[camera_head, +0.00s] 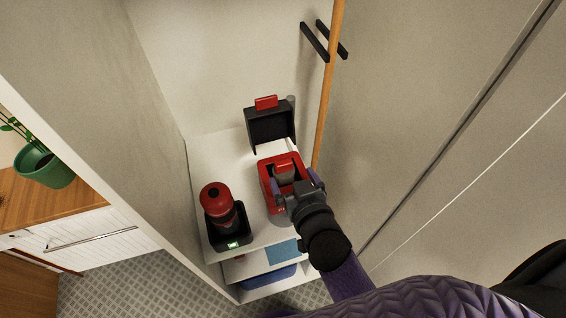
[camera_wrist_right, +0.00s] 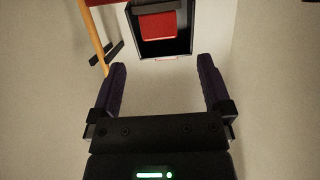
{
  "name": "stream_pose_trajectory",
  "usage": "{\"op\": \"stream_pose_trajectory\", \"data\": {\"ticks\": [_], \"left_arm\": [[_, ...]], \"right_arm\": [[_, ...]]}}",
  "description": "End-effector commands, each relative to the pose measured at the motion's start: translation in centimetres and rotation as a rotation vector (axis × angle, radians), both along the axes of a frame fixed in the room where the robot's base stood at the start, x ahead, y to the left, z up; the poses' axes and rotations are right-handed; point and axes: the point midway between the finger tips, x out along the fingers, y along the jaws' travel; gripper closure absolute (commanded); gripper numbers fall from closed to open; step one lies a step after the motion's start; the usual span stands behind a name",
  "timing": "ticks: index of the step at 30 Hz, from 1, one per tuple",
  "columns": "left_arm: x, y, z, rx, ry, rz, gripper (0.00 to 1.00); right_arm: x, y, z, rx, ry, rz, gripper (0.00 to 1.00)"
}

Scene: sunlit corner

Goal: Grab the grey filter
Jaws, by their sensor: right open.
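A red open box (camera_head: 266,179) stands on the white shelf, its black lid (camera_head: 270,127) raised behind it. A grey part (camera_head: 284,174) with a red top sits inside the box and looks like the grey filter; its lower part is hidden. My right gripper (camera_head: 294,183) is over the near side of the box, its purple fingers spread to either side, apparently holding nothing. In the right wrist view my right gripper (camera_wrist_right: 162,85) is open with only pale surface between its fingers; the grey part does not show there. My left gripper is not in view.
A red bottle-like object (camera_head: 216,201) stands in a black base (camera_head: 231,240) left of the box on the white shelf (camera_head: 203,165). A wooden edge (camera_head: 328,100) and a wall stand close on the right. Lower shelves hold blue items (camera_head: 284,251).

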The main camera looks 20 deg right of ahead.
Motion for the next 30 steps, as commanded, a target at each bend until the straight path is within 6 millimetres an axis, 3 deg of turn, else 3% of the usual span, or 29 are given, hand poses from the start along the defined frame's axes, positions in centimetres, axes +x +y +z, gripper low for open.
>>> {"op": "stream_pose_trajectory", "data": {"ticks": [12,21,30], "left_arm": [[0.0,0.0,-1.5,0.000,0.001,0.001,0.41],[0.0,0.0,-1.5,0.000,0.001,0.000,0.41],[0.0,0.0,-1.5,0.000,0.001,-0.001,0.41]], "right_arm": [[7.2,0.3,-3.3,-0.001,0.003,0.001,0.00],[8.0,0.3,-3.4,-0.001,0.004,0.001,0.02],[8.0,0.3,-3.4,-0.001,0.005,0.001,0.66]]}}
